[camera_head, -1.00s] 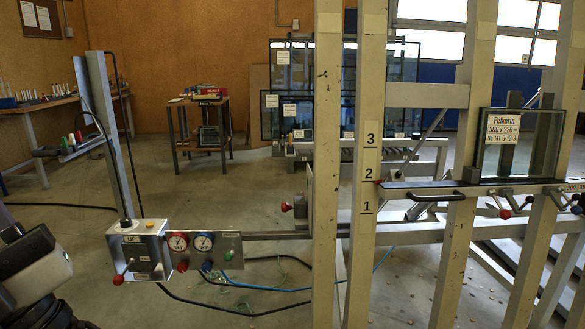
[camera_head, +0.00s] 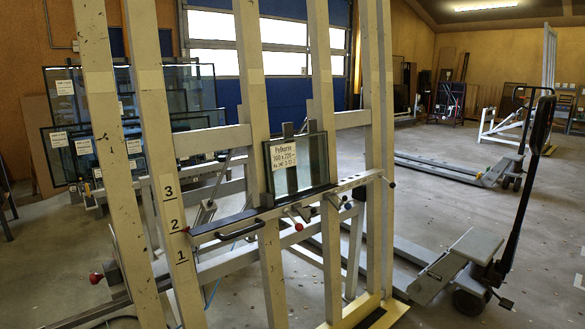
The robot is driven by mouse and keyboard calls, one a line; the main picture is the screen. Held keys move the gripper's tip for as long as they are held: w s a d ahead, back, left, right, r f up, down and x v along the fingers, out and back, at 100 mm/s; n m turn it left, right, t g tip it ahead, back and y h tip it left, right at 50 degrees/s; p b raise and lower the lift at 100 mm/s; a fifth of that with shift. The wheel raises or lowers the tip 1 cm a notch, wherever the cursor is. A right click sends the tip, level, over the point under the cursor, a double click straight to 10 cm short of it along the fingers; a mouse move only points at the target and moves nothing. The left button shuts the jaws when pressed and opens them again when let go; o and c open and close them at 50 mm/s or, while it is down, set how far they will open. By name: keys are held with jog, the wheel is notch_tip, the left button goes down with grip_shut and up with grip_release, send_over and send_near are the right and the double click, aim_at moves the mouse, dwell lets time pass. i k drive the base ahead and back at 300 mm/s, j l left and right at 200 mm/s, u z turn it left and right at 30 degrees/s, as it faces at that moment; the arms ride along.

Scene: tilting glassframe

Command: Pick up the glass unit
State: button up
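The glass unit (camera_head: 316,163) is a small framed pane with a dark edge. It stands on the ledge (camera_head: 330,190) of the tilting frame (camera_head: 259,110), leaning against the uprights right of the picture's middle. A white label (camera_head: 283,157) reading "Pelkorin 300 x 220" is on its left part. My gripper is not in the head view, so its state and its distance from the glass do not show.
A pallet truck (camera_head: 460,255) with a black handle stands right of the frame. Larger glass panes (camera_head: 85,155) stand on a rack behind the frame at left. Another pallet truck (camera_head: 460,170) stands farther back. Open concrete floor (camera_head: 545,240) lies at right.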

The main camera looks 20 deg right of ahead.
aim_at(294, 166)
jog(key=i+l+u, duration=0.1)
jog(key=l, duration=0.35)
jog(key=i+l+u, duration=0.15)
jog(key=l, duration=0.35)
jog(key=i+l+u, duration=0.1)
jog(key=i+l, duration=0.15)
jog(key=l, duration=0.25)
jog(key=i+l+u, duration=0.1)
jog(key=l, duration=0.4)
jog(key=i+l+u, duration=0.15)
jog(key=l, duration=0.35)
jog(key=i+l, duration=0.15)
jog(key=l, duration=0.15)
jog(key=i+l+u, duration=0.1)
jog(key=l, duration=0.25)
jog(key=i+l, duration=0.15)
jog(key=l, duration=0.15)
jog(key=i+l, duration=0.4)
jog(key=i, duration=0.2)
jog(key=j+u, duration=0.05)
